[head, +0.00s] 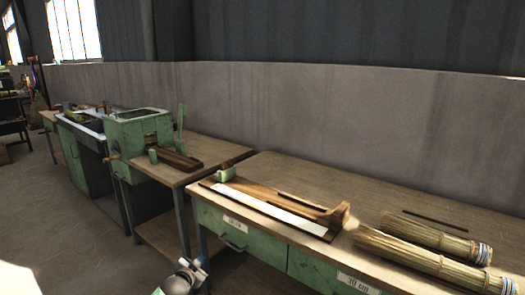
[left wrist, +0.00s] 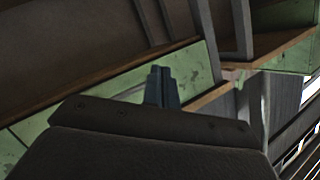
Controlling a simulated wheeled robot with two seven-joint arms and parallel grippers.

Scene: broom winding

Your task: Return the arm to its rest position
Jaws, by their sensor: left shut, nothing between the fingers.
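My left gripper (head: 192,268) shows at the bottom edge of the head view, low in front of the workbench and apart from it. In the left wrist view its two fingers (left wrist: 162,86) are together with nothing between them. The green bench side and its wooden edge lie beyond the fingers in that view. My right gripper is not in view.
The wooden workbench (head: 300,170) with green drawers (head: 222,228) carries a wooden jig with a white strip (head: 270,212) and straw bundles (head: 432,232). A green machine (head: 138,130) stands at the left. Open floor (head: 60,220) lies at the lower left.

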